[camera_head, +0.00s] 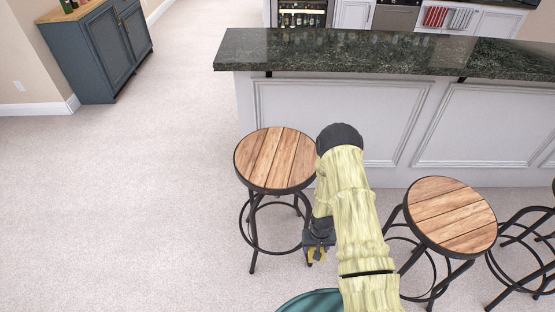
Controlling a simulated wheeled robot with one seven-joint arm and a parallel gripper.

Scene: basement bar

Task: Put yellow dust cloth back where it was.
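My gripper (317,256) hangs low at the end of my arm, beside the left bar stool, with its tip pointing down. My arm covers part of this area, and the finger opening is too small to read. No yellow cloth can be clearly made out on the stools, the counter or the floor.
A wooden-topped stool (276,160) stands left of my arm and another (450,216) right of it, with more at the right edge. A dark stone bar counter (400,52) runs behind them. A blue cabinet (98,55) stands far left. Carpet at left is clear.

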